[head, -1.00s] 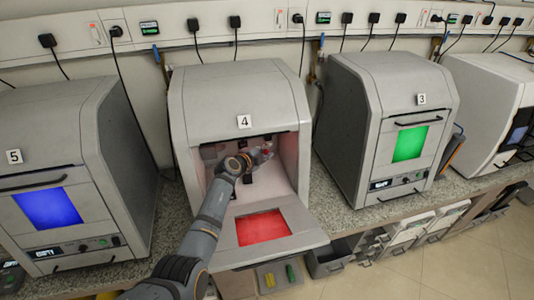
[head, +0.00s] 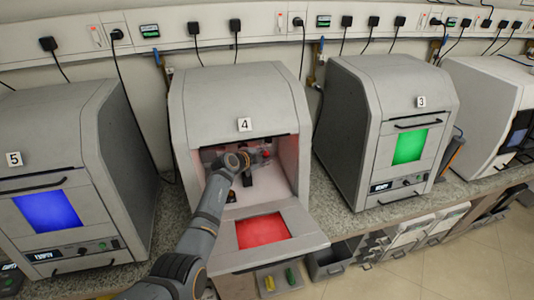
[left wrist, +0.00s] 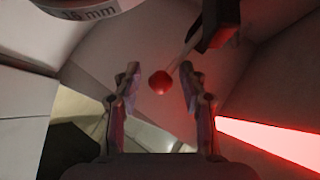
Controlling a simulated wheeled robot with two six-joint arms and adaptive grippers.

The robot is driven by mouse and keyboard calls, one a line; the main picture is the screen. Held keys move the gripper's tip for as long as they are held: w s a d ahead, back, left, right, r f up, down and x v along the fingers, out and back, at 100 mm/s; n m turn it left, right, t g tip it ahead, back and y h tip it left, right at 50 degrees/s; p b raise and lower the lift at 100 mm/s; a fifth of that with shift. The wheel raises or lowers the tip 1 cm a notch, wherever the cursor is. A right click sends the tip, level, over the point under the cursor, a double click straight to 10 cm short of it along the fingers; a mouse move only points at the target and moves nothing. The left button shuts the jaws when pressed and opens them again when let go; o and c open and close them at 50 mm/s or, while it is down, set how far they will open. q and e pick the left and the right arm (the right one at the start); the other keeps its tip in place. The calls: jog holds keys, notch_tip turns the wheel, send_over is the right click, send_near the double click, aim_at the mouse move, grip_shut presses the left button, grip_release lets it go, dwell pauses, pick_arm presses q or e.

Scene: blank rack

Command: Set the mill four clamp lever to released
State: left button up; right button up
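Mill four (head: 243,95) stands in the middle of the head view with its front door (head: 290,222) folded down and its chamber open. The clamp lever's red ball knob (left wrist: 159,82) lies between the fingertips of my left gripper (left wrist: 159,72) in the left wrist view. The fingers are apart, with a gap on each side of the knob. A thin rod (left wrist: 187,45) runs from the knob up to a dark block (left wrist: 215,24). In the head view my left gripper (head: 254,158) is inside the chamber and partly hides the lever. My right gripper is out of view.
The chamber walls (head: 287,160) are close around my left gripper. Mill five (head: 50,150) stands to the left and mill three (head: 385,115) to the right, both closed. A tray (head: 280,278) with small yellow and green items sits below the door.

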pick_arm(q)
jog(key=shift+w+a+r, duration=0.15)
jog(key=shift+r, duration=0.1)
jog(key=v, duration=0.7)
jog(key=shift+s, duration=0.2)
jog(key=shift+a, duration=0.15)
